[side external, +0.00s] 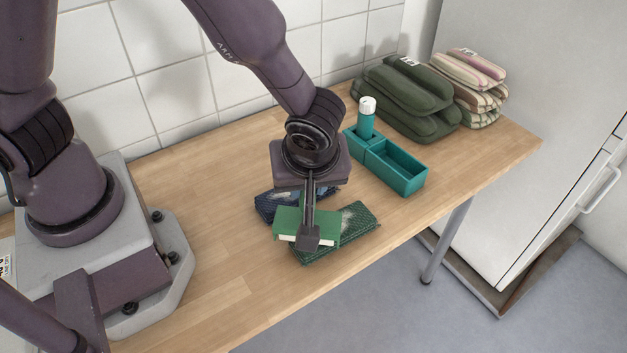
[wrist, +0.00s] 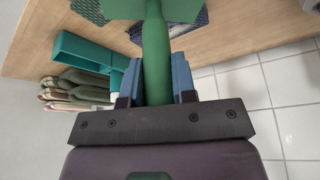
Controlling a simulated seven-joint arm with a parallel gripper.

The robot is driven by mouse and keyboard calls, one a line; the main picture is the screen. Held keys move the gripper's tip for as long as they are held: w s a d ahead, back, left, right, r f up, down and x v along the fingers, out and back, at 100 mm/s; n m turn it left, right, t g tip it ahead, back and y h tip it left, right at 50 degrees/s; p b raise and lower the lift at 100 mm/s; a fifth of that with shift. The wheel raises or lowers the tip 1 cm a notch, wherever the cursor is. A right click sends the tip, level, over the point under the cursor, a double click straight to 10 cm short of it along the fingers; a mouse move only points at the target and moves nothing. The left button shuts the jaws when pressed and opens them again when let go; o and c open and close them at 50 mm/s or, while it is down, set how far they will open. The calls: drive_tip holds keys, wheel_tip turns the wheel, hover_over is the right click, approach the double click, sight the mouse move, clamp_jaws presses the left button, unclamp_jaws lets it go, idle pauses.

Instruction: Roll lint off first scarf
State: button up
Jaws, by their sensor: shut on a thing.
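My gripper (side external: 308,235) is shut on a green lint tool with a wide green head (side external: 325,227) and a pale underside strip. In the wrist view its green handle (wrist: 156,50) stands between the blue finger pads. The head is over a folded dark green scarf (side external: 349,243) with a whitish lint patch; I cannot tell if they touch. A folded navy scarf (side external: 265,208) lies just behind it, also with a pale patch, partly hidden by my gripper. In the wrist view the green scarf (wrist: 88,9) and navy scarf (wrist: 190,16) are partly cut off.
A teal two-part tray (side external: 408,183) stands behind and to the right, with a teal white-capped bottle (side external: 366,122) in one compartment. Folded dark green textiles (side external: 405,98) and striped ones (side external: 470,75) are stacked at the back. The table's front and left middle are clear.

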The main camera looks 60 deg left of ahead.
drive_tip(key=shift+w, duration=5.45)
drive_tip(key=shift+s+r, duration=0.1)
drive_tip(key=shift+s, duration=5.7)
drive_tip(key=shift+w+r, duration=0.1)
drive_tip(key=shift+r, duration=3.9)
drive_tip(key=shift+a, duration=0.1)
